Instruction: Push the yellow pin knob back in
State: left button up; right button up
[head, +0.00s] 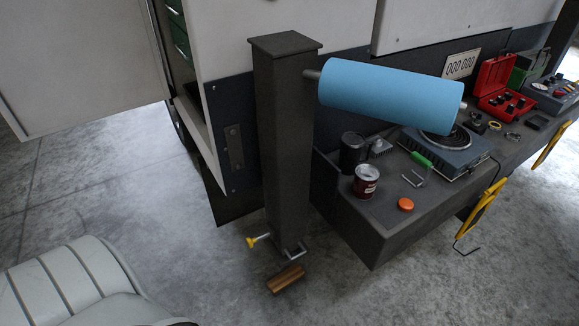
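The yellow pin knob (252,242) is low on the left side of the dark square post (283,150), near the floor. A short metallic pin runs from the knob toward the post. How deep the pin sits in the post is too small to tell. Neither of my grippers shows in the head view.
A metal bracket (291,253) and a wooden block (286,279) are at the post's foot. A blue roll (390,92) sticks out right from the post's top. The dark bench (375,220) with cans and tools stands right. The floor left of the knob is clear.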

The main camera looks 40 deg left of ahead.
aim_at(250, 241)
jog(key=u, duration=1.55)
